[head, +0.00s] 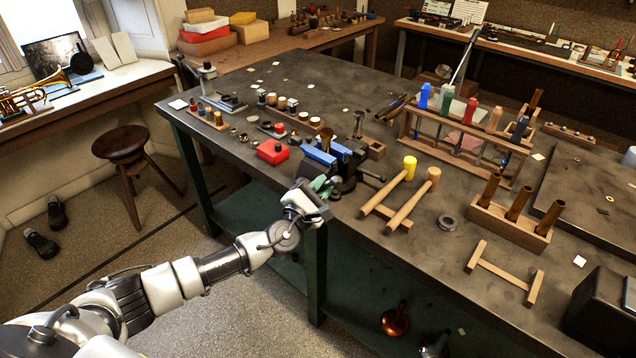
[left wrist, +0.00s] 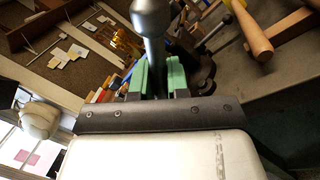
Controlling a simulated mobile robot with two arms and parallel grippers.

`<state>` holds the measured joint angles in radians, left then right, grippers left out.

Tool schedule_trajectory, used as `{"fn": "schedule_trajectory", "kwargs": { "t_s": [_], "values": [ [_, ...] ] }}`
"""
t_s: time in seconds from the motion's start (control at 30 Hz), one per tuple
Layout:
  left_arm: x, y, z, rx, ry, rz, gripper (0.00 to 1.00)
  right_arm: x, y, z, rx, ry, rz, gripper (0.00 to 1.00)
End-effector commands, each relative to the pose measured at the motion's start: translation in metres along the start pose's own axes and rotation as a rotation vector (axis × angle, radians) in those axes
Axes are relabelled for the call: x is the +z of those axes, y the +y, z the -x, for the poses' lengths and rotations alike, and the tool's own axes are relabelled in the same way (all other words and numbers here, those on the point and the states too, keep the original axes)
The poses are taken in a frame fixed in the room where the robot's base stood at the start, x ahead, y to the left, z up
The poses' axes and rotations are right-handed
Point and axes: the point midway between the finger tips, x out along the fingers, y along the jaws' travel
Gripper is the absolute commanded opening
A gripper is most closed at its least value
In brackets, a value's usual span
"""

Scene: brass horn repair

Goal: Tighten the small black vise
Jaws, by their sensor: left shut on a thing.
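The small black vise (head: 346,167) is at the near edge of the dark workbench, with blue jaw covers (head: 319,156) on top. My left gripper (head: 322,186) is at the vise's front, partly hiding it. In the left wrist view, the green-padded fingers (left wrist: 158,78) are shut around a grey metal bar with a ball end (left wrist: 151,18), which looks like the vise handle. Dark vise parts (left wrist: 203,72) show just beyond the fingers. The gap between the jaws is too small to judge. My right gripper is out of view.
A red box (head: 273,152) sits left of the vise. Two mallets, one with a yellow head (head: 410,164), lie to the right, near a metal ring (head: 447,222). A wooden tool rack (head: 455,150) stands behind them. A stool (head: 122,145) is on the floor at left.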

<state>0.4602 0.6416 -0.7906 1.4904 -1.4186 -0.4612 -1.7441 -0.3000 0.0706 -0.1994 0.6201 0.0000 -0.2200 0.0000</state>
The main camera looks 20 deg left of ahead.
Motion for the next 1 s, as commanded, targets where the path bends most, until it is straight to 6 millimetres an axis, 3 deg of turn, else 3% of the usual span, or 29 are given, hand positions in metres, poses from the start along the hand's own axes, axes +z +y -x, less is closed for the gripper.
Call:
{"fn": "schedule_trajectory", "kwargs": {
  "t_s": [0.1, 0.7, 0.73, 0.87, 1.0],
  "values": [
    [-0.0058, -0.0115, 0.0051, -0.014, 0.001, -0.041, 0.00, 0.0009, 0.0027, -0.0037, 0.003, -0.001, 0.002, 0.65],
    [-0.0060, -0.0147, 0.0059, -0.015, -0.005, -0.080, 0.00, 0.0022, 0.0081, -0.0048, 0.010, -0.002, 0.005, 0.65],
    [-0.0060, -0.0147, 0.0059, -0.015, -0.005, -0.080, 0.17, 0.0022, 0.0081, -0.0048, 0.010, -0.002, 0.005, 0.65],
    [-0.0051, -0.0135, 0.0051, -0.012, -0.007, -0.079, 0.37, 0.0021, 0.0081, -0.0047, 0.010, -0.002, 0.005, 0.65],
    [-0.0037, -0.0117, 0.0040, -0.008, -0.009, -0.078, 0.40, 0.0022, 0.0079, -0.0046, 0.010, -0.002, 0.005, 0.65]
  ]
}}
